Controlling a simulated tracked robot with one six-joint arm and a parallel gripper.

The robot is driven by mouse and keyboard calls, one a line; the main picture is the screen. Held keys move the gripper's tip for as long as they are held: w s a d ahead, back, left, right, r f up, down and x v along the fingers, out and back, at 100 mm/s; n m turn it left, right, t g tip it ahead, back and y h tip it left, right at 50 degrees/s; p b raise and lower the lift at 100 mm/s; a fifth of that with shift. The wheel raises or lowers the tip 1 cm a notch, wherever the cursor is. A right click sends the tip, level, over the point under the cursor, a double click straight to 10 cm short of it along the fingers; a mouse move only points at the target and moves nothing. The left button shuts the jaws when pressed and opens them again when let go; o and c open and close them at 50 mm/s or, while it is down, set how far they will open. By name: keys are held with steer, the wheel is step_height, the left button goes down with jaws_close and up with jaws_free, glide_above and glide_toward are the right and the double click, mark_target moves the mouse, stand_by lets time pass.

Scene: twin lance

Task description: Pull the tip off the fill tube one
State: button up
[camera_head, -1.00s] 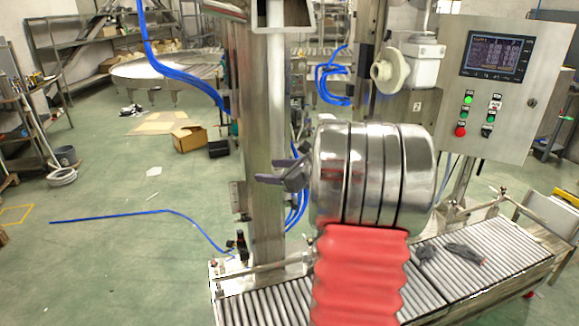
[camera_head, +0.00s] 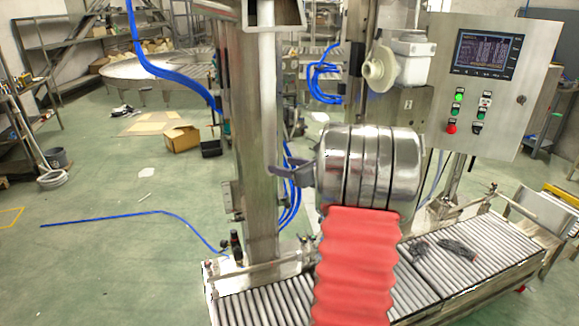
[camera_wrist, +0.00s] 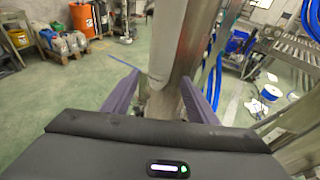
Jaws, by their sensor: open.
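A pale, round vertical tube, which looks like the fill tube (camera_wrist: 176,40), comes down in the wrist view and ends in a rounded lower edge. I cannot make out a seam that marks off the tip. A pale pipe (camera_head: 268,95) also runs down the front of the steel column in the head view. My gripper (camera_wrist: 162,76) is open, with its purple fingers on either side of the tube's lower end; I see no clear contact. In the head view my gripper (camera_head: 290,168) is beside the column, partly edge-on.
A steel column (camera_head: 258,215) stands close behind the tube. A roller conveyor (camera_head: 440,262) runs below, with dark items (camera_head: 457,249) on it. A control panel (camera_head: 490,85) is at the right. Blue hoses (camera_head: 325,80) hang nearby. Open green floor lies left.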

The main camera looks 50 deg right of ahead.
steer(key=shift+s+f+x, duration=0.1)
steer(key=shift+f+x, duration=0.2)
steer(key=shift+x, duration=1.05)
steer(key=shift+s+f+x, duration=0.1)
steer(key=shift+f+x, duration=0.15)
steer(key=shift+x, duration=1.1)
steer(key=shift+f+x, duration=0.3)
steer(key=shift+x, duration=1.05)
steer(key=shift+c, duration=0.4)
steer(key=c, duration=1)
steer(key=o, duration=0.5)
steer(key=c, duration=0.7)
